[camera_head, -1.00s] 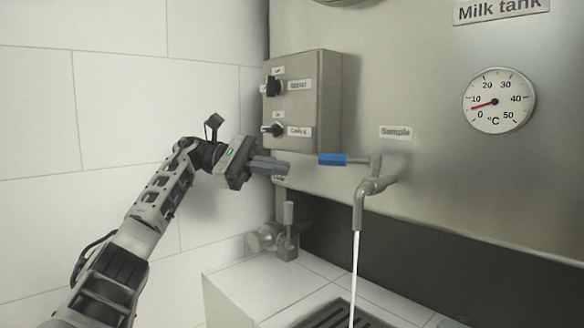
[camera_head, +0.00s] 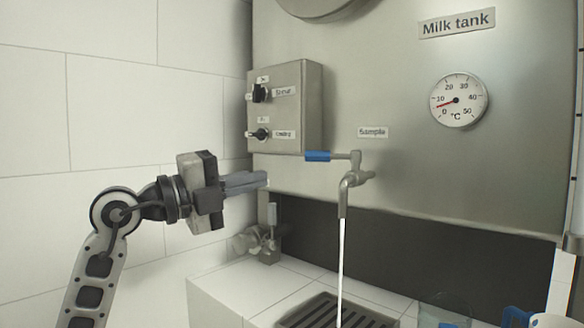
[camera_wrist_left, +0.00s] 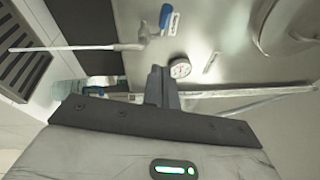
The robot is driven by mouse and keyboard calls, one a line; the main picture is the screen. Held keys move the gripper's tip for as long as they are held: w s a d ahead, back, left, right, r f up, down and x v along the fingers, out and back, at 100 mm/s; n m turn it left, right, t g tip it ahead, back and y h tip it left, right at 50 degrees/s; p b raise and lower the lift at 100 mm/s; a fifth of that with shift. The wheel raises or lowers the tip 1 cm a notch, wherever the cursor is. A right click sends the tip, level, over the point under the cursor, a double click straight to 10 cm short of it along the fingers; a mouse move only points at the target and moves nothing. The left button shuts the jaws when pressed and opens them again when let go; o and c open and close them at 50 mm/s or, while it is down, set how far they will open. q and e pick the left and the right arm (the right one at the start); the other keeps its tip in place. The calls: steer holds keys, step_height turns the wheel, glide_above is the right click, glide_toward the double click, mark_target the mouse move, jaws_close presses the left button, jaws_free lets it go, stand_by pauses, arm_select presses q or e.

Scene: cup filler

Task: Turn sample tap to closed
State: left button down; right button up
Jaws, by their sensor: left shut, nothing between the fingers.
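The sample tap (camera_head: 352,182) sticks out from the milk tank's front under the "Sample" label (camera_head: 373,132). Its blue lever (camera_head: 318,156) lies level, pointing left. A thin white stream (camera_head: 341,260) runs down from the spout. My left gripper (camera_head: 264,179) is shut and empty, its fingers pointing right. It appears left of and a little lower than the lever, apart from it in the head view. In the left wrist view, the blue lever (camera_wrist_left: 165,16) and the stream (camera_wrist_left: 75,47) show beyond the shut fingers (camera_wrist_left: 160,88). My right gripper is not in view.
A switch box (camera_head: 300,105) with two knobs is on the tank above my left gripper. A valve (camera_head: 268,240) stands below it. A drain grate (camera_head: 325,315) lies under the stream. A dial thermometer (camera_head: 459,100) is at the right. A clear container (camera_head: 450,310) is at the bottom right.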

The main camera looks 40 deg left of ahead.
arm_select(q)
steer(key=p, duration=0.3)
glide_toward(323, 158)
steer(key=d, duration=0.3)
steer(key=shift+n, duration=0.3)
steer(key=w, duration=0.1)
steer(key=w+p, duration=0.1)
steer(key=w, duration=0.2)
steer(key=shift+w+a+r, duration=0.2)
steer(key=shift+a+r, duration=0.05)
steer(key=shift+r, duration=0.15)
steer(key=shift+w+a, duration=0.15)
steer(key=shift+w, duration=0.3)
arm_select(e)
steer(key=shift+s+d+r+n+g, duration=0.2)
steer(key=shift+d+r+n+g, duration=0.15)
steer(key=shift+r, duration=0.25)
